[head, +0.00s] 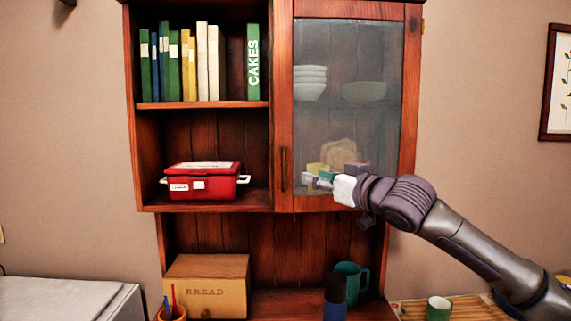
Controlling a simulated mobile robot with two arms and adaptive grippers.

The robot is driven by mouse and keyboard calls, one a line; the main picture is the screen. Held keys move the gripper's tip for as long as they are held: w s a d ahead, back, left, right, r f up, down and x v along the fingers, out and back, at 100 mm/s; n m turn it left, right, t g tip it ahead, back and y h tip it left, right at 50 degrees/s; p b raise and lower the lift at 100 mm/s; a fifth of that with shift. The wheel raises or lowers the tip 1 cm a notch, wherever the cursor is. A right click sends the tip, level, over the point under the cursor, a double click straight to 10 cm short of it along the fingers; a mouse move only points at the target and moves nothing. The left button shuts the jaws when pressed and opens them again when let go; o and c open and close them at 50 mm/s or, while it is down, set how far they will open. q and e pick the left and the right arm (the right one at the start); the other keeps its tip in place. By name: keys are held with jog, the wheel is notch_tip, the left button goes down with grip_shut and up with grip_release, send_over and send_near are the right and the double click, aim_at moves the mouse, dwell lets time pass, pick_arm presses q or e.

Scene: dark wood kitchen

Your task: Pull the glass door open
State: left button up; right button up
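The glass door (345,95) is a wood-framed pane on the right side of the wall cabinet, and it looks closed. Its slim dark vertical handle (283,168) is on the left frame, low down. My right gripper (312,180) comes in from the right, in front of the lower part of the pane. Its fingertips point left at the handle and appear a short way to its right, with no visible contact. The fingers are small and overlap in this view, so their opening is unclear. My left gripper is out of view.
Open shelves left of the door hold several books (190,65) and a red box (203,182). Bowls (310,83) show behind the glass. Below are a bread box (208,285), a teal mug (351,280) and a dark bottle (335,297). The wall right of the cabinet is clear near the door.

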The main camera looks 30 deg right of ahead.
aim_at(285, 169)
jog(key=w+p, duration=0.1)
jog(key=w, duration=0.2)
jog(key=w+p, duration=0.2)
jog(key=w, duration=0.1)
jog(key=w+p, duration=0.1)
jog(key=w, duration=0.3)
jog(key=shift+a+r+p, duration=0.2)
jog(key=shift+a+p, duration=0.1)
jog(key=shift+w+f, duration=0.2)
jog(key=shift+w, duration=0.6)
jog(key=shift+c, duration=0.2)
grip_shut()
